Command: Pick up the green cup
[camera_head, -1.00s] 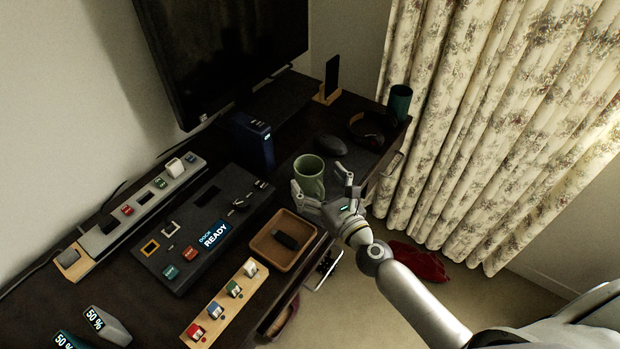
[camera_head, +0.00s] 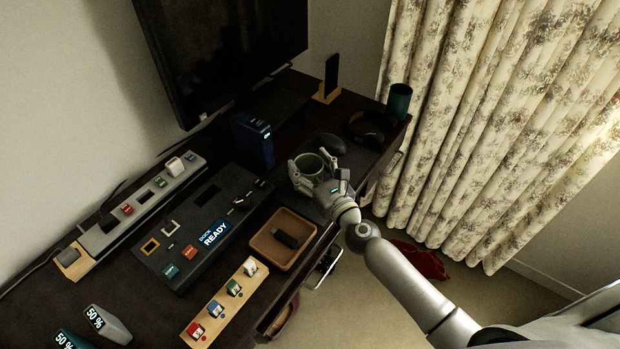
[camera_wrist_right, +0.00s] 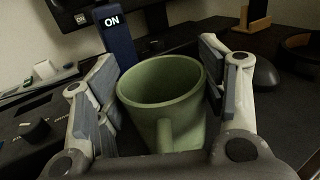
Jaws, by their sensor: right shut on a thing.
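The green cup (camera_head: 309,166) stands upright on the dark desk, near its front edge. My right gripper (camera_head: 312,170) is shut on it, with one finger on each side of the cup. In the right wrist view the green cup (camera_wrist_right: 160,92) shows its open, empty top, with its handle toward the camera. The fingers of my right gripper (camera_wrist_right: 160,100) flank it left and right. The cup's base is hidden behind the gripper. My left gripper is not in view.
A dark mouse (camera_head: 331,144), a blue box (camera_head: 252,140) and a wooden tray (camera_head: 262,246) lie close around the cup. A teal cylinder (camera_head: 399,102) stands at the desk's far right corner. A monitor (camera_head: 220,50) is behind. A dock (camera_head: 195,225) lies left.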

